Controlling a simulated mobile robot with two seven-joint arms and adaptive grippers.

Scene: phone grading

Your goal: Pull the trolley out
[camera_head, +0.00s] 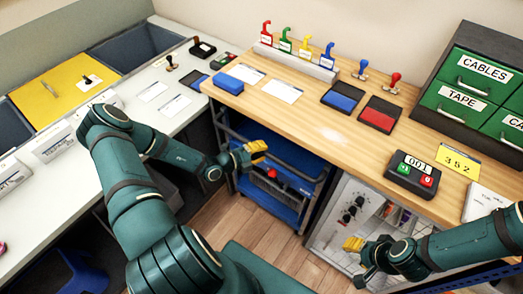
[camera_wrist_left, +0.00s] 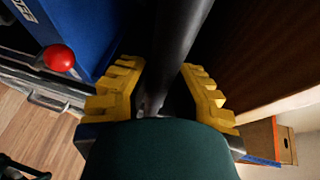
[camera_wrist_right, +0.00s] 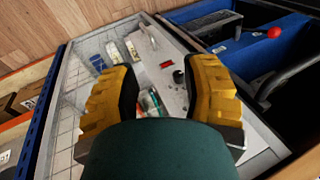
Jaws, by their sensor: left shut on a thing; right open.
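The blue trolley (camera_head: 262,196) with dark rails stands in the bay under the wooden counter. A red knob (camera_head: 272,173) shows on it, and also in the left wrist view (camera_wrist_left: 59,57). My left gripper (camera_head: 256,152) is at the trolley's upper front. In the left wrist view, its yellow fingers (camera_wrist_left: 165,85) are on either side of a dark round handle bar (camera_wrist_left: 183,35), shut on it. My right gripper (camera_head: 360,249) is open and empty in front of the glazed case, right of the trolley. The right wrist view shows its fingers (camera_wrist_right: 162,85) apart, with the trolley (camera_wrist_right: 210,45) beyond.
A glazed case (camera_head: 345,205) with small parts stands right of the trolley bay. The wooden counter (camera_head: 310,130) above carries stamps, pads and a counter device (camera_head: 411,175). A white side table (camera_head: 50,215) is at left. Wooden floor (camera_head: 240,222) is open before the trolley.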

